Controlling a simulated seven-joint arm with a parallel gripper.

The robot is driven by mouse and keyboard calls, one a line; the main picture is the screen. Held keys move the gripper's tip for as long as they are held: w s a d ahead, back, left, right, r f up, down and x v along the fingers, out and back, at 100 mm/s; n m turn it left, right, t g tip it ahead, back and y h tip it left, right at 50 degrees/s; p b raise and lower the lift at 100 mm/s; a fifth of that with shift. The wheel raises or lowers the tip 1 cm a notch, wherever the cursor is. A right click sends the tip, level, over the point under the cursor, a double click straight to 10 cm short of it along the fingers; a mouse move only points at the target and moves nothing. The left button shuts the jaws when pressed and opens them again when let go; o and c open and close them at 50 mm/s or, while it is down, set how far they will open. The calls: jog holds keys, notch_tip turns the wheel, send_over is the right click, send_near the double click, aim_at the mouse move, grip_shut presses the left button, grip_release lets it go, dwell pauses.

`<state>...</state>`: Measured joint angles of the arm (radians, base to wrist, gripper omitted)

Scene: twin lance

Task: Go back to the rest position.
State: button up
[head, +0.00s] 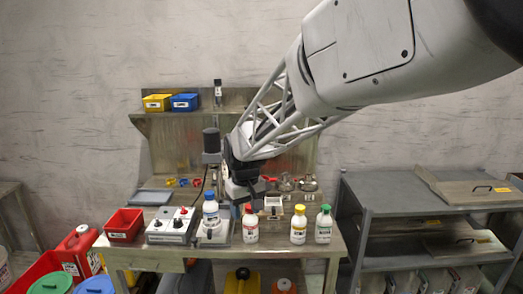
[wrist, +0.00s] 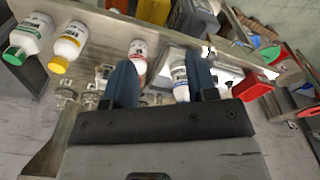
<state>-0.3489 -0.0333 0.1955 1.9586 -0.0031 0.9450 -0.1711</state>
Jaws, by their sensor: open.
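My gripper (head: 247,200) is over the middle of the workbench (head: 335,250), above and behind the bottle row in the head view. In the wrist view its two dark blue fingers (wrist: 161,66) are spread apart with nothing held between them. White bottles stand on the bench: one with a blue cap (head: 211,212), one with a red cap (head: 250,224), one with a yellow cap (head: 298,226) and one with a green cap (head: 323,226). In the wrist view the red-capped bottle (wrist: 138,56) shows beyond the gap between the fingers. The blue-capped bottle (wrist: 179,80) is partly hidden near the right finger.
A red bin (head: 125,225) and a grey box with knobs (head: 170,227) stand on the bench's left. Yellow (head: 157,103) and blue (head: 185,102) bins sit on the shelf above. A dark metal rack (head: 385,212) stands to the right. Red containers (head: 78,252) are on the left.

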jog(key=s+d+r+m+t, duration=0.1)
jog(key=s+d+r+m, duration=0.25)
jog(key=s+d, duration=1.2)
jog(key=s+d+f+m, duration=0.1)
jog(key=s+d, duration=0.2)
jog(key=s, duration=0.5)
jog(key=s+d+f+m, duration=0.1)
jog(key=s+d, duration=0.3)
jog(key=s, duration=0.5)
jog(key=shift+s+d+m+t, duration=0.15)
jog(key=shift+d+m+t, duration=0.1)
jog(key=shift+m+t, duration=0.15)
jog(key=shift+f, duration=0.1)
dwell(0.4)
